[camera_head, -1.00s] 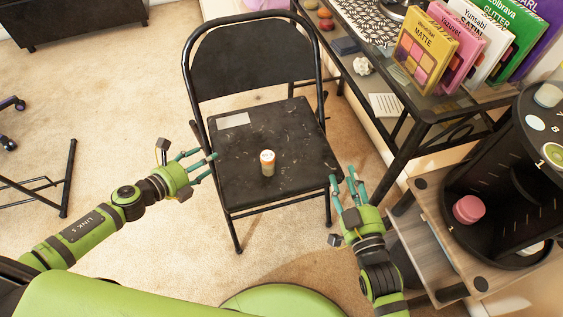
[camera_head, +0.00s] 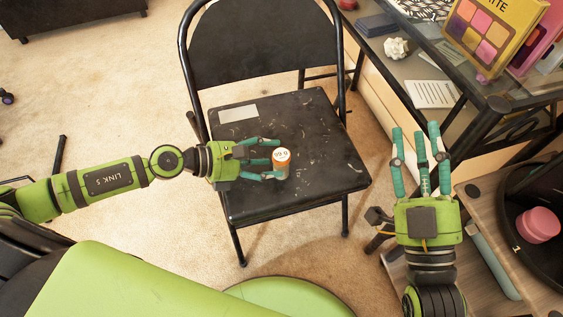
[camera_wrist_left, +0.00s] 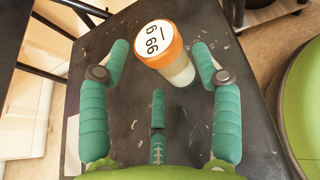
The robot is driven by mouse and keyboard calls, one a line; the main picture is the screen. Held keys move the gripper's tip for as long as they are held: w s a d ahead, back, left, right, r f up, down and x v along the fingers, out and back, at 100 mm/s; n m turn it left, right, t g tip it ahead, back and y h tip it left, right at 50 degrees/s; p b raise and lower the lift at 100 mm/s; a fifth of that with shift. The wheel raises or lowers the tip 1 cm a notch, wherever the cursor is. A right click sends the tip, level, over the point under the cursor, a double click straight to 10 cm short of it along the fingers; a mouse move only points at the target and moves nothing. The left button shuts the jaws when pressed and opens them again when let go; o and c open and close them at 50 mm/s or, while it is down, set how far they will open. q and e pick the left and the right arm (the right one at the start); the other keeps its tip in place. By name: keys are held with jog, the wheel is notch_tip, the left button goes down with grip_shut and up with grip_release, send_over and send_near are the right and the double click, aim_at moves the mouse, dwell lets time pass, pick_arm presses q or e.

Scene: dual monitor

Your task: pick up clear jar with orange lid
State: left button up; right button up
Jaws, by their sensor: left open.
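The jar with an orange lid (camera_head: 281,157) stands upright on the black seat of a folding chair (camera_head: 330,170). In the left wrist view the jar (camera_wrist_left: 172,58) shows a white label with numbers on its lid and a pale body. My left gripper (camera_head: 273,159) is open, with its fingers beside the jar; in the left wrist view its spread fingers (camera_wrist_left: 160,62) lie on either side of it. Whether they touch the jar is unclear. My right gripper (camera_head: 420,140) is empty, with its fingers apart, to the right of the chair.
A flat pale card (camera_head: 238,114) lies on the seat's back left. A desk with boxes, including a yellow one (camera_head: 490,35), stands at the upper right. Most of the seat around the jar is clear.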

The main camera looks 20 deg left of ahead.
pick_arm(q)
jog(key=shift+x, duration=1.8)
jog(key=shift+a+f, duration=0.1)
jog(key=shift+f, duration=0.05)
jog(key=c, duration=0.9)
pick_arm(e)
jog(key=f, duration=0.1)
jog(key=w+f+g+h, duration=0.1)
jog(key=f, duration=0.1)
jog(key=shift+w+d, duration=0.15)
jog(key=shift+d, duration=0.15)
pick_arm(q)
jog(key=shift+p, duration=0.3)
pick_arm(e)
jog(key=shift+g, duration=0.3)
